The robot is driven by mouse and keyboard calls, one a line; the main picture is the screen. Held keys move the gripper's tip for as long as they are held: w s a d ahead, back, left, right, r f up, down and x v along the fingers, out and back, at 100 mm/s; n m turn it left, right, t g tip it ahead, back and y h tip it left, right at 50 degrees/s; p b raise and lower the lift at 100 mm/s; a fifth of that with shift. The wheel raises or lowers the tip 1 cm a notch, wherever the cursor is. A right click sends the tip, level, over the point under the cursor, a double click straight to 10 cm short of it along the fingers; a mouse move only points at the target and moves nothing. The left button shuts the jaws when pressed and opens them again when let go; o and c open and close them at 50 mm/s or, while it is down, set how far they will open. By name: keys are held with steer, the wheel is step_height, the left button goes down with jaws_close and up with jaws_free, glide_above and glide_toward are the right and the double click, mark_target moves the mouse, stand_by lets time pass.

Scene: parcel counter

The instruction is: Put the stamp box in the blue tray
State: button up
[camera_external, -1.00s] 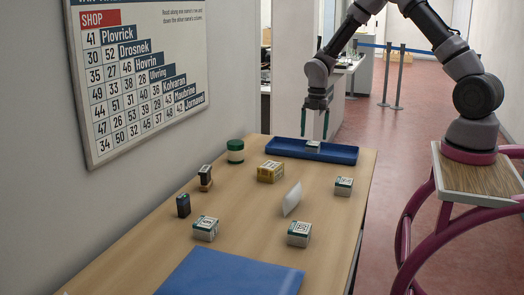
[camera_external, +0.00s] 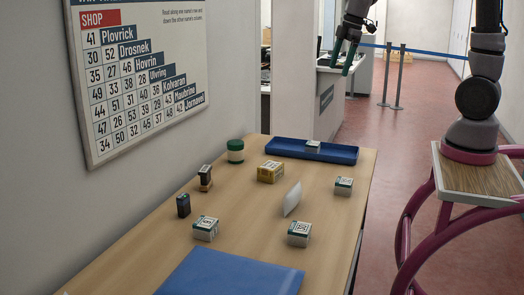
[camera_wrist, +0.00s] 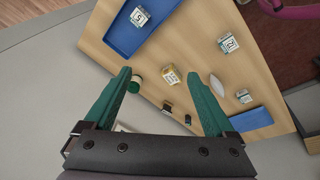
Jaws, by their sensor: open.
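The blue tray (camera_external: 285,147) lies at the far end of the counter. A small white and green box (camera_external: 313,146) lies inside it, right of its middle. In the wrist view the box (camera_wrist: 140,17) shows a dark mark like a 5 on its top, inside the tray (camera_wrist: 119,40). Similar boxes stand on the counter, and I cannot read which is the stamp box. My gripper (camera_external: 341,67) is open and empty, raised above and beyond the tray. In the wrist view its green fingers (camera_wrist: 159,75) are spread with nothing held between them.
On the counter stand a yellow box (camera_external: 270,173), a green-lidded jar (camera_external: 235,152), a white upright card (camera_external: 292,199), a dark box (camera_external: 183,206) and white-green boxes (camera_external: 343,187). A blue flat piece (camera_external: 230,275) lies at the near end. The wall is at left.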

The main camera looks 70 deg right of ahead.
steer(key=s+a+r+m+t, duration=0.1)
steer(key=s+a+r+m, duration=0.1)
steer(key=s, duration=0.4)
steer(key=s+a+r+m+t+y, duration=0.1)
steer(key=s+a+r+m+t, duration=0.1)
steer(key=s+m, duration=0.4)
steer(key=s+a+r+m+t, duration=0.1)
steer(key=s+a+r+m, duration=0.3)
steer(key=s+r, duration=0.1)
steer(key=shift+s+y, duration=0.4)
steer(key=shift+s, duration=0.25)
